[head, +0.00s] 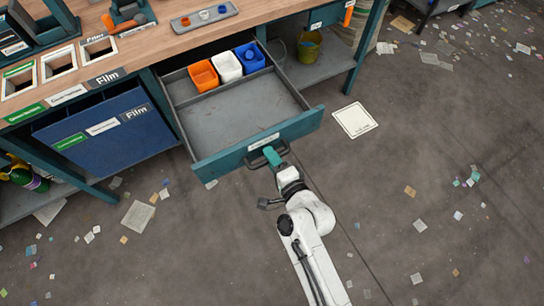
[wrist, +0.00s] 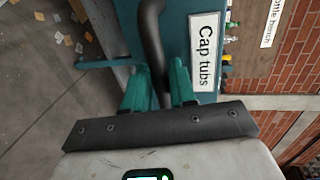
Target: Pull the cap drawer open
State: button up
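The cap drawer (head: 225,161) stands pulled well out from under the wooden bench. Its grey floor shows, with an orange tub (head: 203,77), a white tub (head: 227,67) and a blue tub (head: 250,58) in a row at its back. In the wrist view its front carries a "Cap tubs" label (wrist: 205,52). My gripper (head: 272,156) is at the middle of the drawer front. In the wrist view its green fingers (wrist: 160,88) stand on both sides of the dark handle (wrist: 152,35) and appear shut on it.
A blue bin (head: 105,140) with labels hangs left of the drawer. A yellow-green bucket (head: 309,46) stands on the lower shelf to the right. A white sheet (head: 355,120) lies on the floor. Paper scraps litter the floor, which is otherwise clear around my arm.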

jog(key=shift+o, duration=1)
jog(key=shift+s, duration=0.1)
jog(key=b+v, duration=0.2)
jog(key=v, duration=0.8)
jog(key=shift+s+d+r, duration=0.15)
jog(key=shift+s+d, duration=0.05)
jog(key=shift+s, duration=0.05)
jog(key=s+d+n+g+h+p, duration=0.1)
jog(key=s+d+n+g+h, duration=0.3)
jog(key=s+d, duration=0.5)
jog(key=s+d+n+g+h+p, duration=0.1)
jog(key=s+d+n+g+h, duration=0.4)
jog(key=d, duration=1)
jog(key=s+r+n+g, duration=0.1)
jog(key=s+g, duration=0.2)
jog(key=shift+s+d+n, duration=0.4)
